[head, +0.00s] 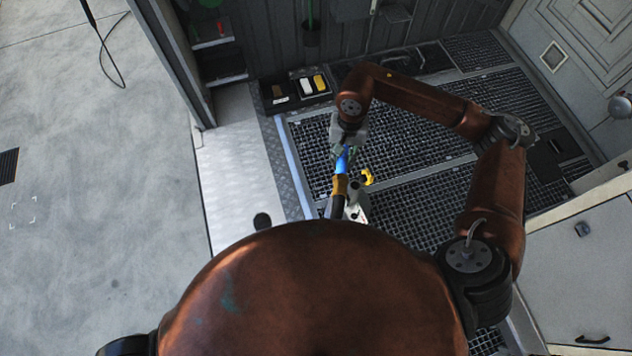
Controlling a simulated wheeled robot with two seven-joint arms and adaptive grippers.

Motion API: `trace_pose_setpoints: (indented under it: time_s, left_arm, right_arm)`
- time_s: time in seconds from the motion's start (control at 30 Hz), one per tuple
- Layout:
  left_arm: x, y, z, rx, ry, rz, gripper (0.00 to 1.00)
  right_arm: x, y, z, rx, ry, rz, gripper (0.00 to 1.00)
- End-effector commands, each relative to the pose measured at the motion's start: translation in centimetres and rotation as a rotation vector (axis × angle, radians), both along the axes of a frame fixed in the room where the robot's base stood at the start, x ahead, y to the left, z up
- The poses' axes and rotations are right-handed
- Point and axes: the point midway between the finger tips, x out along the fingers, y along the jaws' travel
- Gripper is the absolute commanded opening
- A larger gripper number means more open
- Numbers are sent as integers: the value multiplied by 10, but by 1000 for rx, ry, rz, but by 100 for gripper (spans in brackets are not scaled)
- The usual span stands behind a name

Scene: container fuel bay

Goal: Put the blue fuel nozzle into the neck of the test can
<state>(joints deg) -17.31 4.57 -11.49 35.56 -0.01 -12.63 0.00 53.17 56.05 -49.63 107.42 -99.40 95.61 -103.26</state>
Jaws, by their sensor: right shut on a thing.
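The blue fuel nozzle (343,161) is held in my right gripper (346,149), which is shut on it from above. A yellow-brown section and a dark end run from the blue part down toward my body. Next to the dark end, on its right, is a pale metal test can (357,212) with a round dark opening near its top. My body hides most of the can. A yellow cap-like piece (367,178) shows just above it. I cannot tell whether the nozzle touches the can or lies in its neck. My left gripper is not in view.
Metal floor grating (420,150) spreads around and beyond the can. A black tray (295,90) with white and yellow items lies at the back. Dark shelves (220,55) stand at the upper left, a pale cabinet (585,270) at the right. Concrete floor at the left is mostly clear.

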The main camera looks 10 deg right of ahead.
Motion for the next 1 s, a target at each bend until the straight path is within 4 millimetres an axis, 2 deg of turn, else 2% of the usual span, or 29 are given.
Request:
trace_pose_setpoints:
  time_s: [0.03,0.1,0.3,0.4,0.53,1.0]
  left_arm:
    - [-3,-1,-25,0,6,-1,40]
    - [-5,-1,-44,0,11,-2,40]
    - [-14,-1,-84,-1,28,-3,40]
    - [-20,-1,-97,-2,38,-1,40]
    - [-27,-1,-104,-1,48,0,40]
    - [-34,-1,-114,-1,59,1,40]
  right_arm:
    - [6,7,-39,0,17,-93,0]
    - [13,17,-75,5,34,-242,0]
    - [30,37,-161,27,70,-613,0]
    - [35,43,-189,39,81,-744,0]
    - [39,47,-208,52,87,-844,0]
    - [40,47,-231,56,89,-883,0]
